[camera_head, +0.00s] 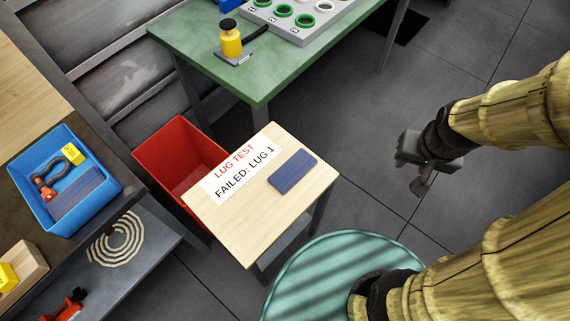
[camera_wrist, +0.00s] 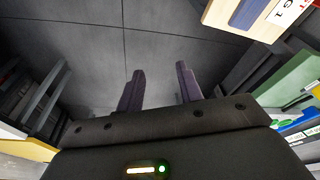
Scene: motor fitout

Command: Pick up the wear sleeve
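I cannot tell for sure which thing is the wear sleeve. Several ring-shaped parts, green and pale, sit in a grey labelled tray (camera_head: 306,33) on the green table at the top of the head view; a green ring (camera_head: 283,11) is one of them. My gripper (camera_head: 422,184) hangs over bare floor at the right, well away from the tray. In the wrist view my gripper (camera_wrist: 161,78) shows two dark fingers apart, with nothing between them.
The green table (camera_head: 185,40) also bears a yellow bottle (camera_head: 231,40). A small wooden table (camera_head: 240,220) holds a "LUG TEST FAILED: LUG 1" sign (camera_head: 238,170) and a blue block (camera_head: 293,172). A red bin (camera_head: 178,150) and a blue bin (camera_head: 35,200) stand left.

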